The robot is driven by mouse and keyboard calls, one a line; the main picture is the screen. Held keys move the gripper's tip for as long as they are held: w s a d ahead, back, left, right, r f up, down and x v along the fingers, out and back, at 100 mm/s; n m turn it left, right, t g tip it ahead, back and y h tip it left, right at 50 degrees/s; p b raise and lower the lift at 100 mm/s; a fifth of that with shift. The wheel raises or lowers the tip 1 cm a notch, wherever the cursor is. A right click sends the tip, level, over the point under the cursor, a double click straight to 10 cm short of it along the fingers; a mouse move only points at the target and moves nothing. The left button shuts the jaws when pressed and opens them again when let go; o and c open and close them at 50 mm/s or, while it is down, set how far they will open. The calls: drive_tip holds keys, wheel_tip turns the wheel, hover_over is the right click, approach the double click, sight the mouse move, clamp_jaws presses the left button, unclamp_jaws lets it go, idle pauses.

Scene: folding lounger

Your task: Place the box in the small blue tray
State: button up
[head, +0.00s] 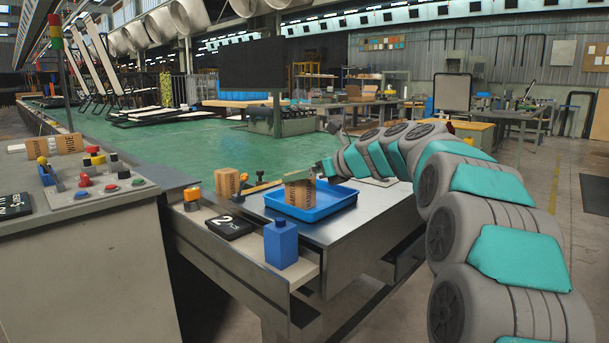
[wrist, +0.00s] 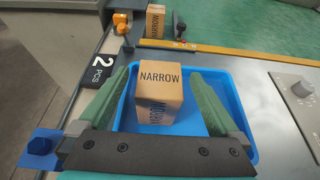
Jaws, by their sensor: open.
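A brown cardboard box (head: 300,196) marked NARROW is in the small blue tray (head: 340,198) on the metal table. In the wrist view the box (wrist: 160,100) stands upright inside the tray (wrist: 240,88). My gripper (wrist: 161,76) is open, with one green finger on each side of the box. Gaps show between the fingers and the box in this view.
A second brown box (head: 228,182) stands behind the tray, beyond a yellow rail (wrist: 225,50). A black "2" plate (head: 230,226) and a blue block (head: 281,244) are to the tray's left. A control panel (wrist: 300,95) is at the right in the wrist view.

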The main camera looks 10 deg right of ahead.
drive_tip(key=shift+s+d+r, duration=0.2)
drive_tip(key=shift+r, duration=0.1)
drive_tip(key=v, duration=1.1)
drive_tip(key=shift+s, duration=0.2)
